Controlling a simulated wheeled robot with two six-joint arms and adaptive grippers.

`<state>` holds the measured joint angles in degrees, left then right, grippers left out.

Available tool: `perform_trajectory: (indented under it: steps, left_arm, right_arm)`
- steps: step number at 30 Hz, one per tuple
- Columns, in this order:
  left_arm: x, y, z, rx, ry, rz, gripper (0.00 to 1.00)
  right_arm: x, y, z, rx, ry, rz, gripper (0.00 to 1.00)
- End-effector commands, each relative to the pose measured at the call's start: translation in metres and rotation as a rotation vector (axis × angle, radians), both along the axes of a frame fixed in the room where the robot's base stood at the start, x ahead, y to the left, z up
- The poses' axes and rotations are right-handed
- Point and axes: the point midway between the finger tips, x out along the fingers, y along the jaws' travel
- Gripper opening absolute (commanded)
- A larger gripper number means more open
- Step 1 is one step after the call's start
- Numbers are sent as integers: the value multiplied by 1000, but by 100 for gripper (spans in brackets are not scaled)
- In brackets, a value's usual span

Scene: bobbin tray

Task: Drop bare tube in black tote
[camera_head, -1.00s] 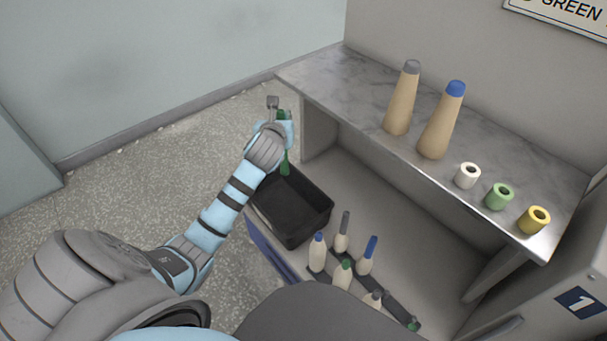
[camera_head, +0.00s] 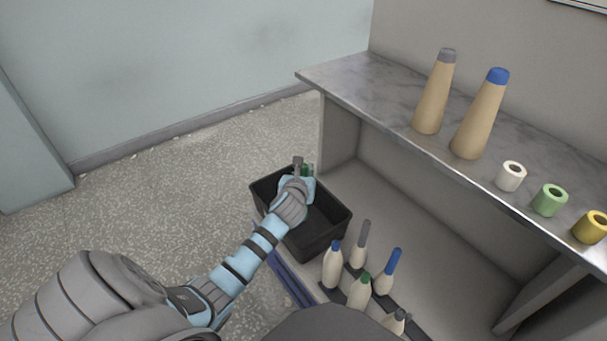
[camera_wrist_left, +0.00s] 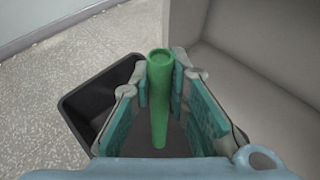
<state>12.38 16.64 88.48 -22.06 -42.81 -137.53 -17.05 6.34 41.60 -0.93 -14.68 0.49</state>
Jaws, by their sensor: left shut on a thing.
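The bare tube (camera_wrist_left: 160,105) is green and slim, and it stands roughly upright between the fingers in the left wrist view. My left gripper (camera_wrist_left: 160,85) is shut on it. In the head view my left gripper (camera_head: 304,172) is over the black tote (camera_head: 328,238), and only a bit of green shows there. The tote is an open black box on the lower shelf, and its rim also shows in the left wrist view (camera_wrist_left: 85,85). My right gripper is not in view.
Several bobbins with coloured tips, one of them blue-tipped (camera_head: 332,265), stand on a dark rack just right of the tote. The upper shelf (camera_head: 375,105) holds two tall cones (camera_head: 434,95) and small white, green and yellow spools. Floor lies open at left.

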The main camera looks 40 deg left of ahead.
Motion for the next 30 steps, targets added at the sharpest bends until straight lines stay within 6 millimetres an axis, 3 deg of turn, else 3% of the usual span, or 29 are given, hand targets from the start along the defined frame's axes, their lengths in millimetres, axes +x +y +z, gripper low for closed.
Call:
perform_trajectory:
  steps: [12, 13, 17, 26, 30]
  left_arm:
    - [0, 0, -11, 0, 0, 0, 0]
    - [0, 0, -11, 0, 0, 0, 17]
    - [0, 0, -11, 0, 1, 0, 35]
    - [0, 0, -9, 0, 0, 0, 35]
    - [0, 0, 4, 0, -2, 0, 35]
  right_arm:
    - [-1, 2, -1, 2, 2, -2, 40]
    - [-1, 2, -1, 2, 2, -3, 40]
    - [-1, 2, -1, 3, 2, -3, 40]
    - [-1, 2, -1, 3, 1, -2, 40]
    - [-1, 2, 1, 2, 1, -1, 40]
